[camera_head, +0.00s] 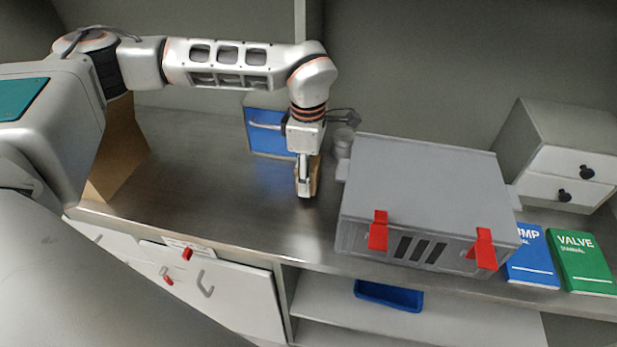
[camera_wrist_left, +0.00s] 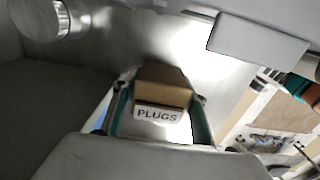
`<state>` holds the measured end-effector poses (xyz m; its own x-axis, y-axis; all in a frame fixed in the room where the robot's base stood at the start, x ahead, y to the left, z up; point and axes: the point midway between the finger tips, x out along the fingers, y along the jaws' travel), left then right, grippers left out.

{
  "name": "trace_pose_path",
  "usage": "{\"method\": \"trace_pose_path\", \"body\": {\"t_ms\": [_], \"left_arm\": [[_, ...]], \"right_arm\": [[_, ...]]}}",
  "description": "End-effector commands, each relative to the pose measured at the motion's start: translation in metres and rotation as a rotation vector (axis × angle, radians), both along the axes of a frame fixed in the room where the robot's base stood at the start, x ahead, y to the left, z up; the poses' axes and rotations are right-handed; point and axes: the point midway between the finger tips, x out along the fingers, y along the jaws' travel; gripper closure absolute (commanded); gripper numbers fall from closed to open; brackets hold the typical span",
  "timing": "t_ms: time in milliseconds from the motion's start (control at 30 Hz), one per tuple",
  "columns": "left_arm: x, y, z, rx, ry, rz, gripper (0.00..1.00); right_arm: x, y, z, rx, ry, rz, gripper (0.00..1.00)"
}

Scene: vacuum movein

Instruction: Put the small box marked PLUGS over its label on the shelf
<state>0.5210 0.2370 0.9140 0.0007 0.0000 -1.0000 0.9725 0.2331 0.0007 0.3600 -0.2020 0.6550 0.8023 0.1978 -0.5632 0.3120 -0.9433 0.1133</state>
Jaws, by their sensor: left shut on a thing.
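My left gripper (camera_head: 307,188) points down over the metal counter, left of the grey case. It is shut on a small brown cardboard box (camera_head: 316,176), mostly hidden behind the fingers in the head view. In the left wrist view the box (camera_wrist_left: 163,87) sits between the two fingers of the gripper (camera_wrist_left: 160,118), with its white PLUGS marking facing the camera. I cannot tell whether the box touches the counter. The lower shelf (camera_head: 350,311) shows under the counter; I cannot make out a PLUGS label on it. My right gripper is not in view.
A grey case (camera_head: 425,185) with red latches stands right of the gripper. A blue box (camera_head: 270,139) is behind it. Blue (camera_head: 531,258) and green (camera_head: 582,262) manuals lie at the right. A blue tray (camera_head: 389,296) sits on the lower shelf. The counter's left middle is clear.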

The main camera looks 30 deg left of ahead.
Motion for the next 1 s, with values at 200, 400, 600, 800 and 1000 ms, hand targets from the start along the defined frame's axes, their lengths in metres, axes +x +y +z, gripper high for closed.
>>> {"method": "trace_pose_path", "body": {"t_ms": [200,400,600,800,1000], "left_arm": [[0.004,0.001,-0.016,-0.001,-0.002,0.0,0.85],[0.004,0.001,-0.016,-0.001,-0.001,0.0,0.85],[0.004,0.001,-0.019,0.0,0.0,0.0,0.41],[0.004,0.001,-0.019,0.0,-0.001,0.0,0.41],[0.004,0.001,-0.014,-0.001,-0.002,0.0,0.41]], "right_arm": [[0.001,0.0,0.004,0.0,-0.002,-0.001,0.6],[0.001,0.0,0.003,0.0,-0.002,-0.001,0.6],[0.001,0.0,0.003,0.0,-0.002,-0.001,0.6],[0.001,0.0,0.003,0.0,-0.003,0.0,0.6],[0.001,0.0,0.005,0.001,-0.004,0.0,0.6]]}}
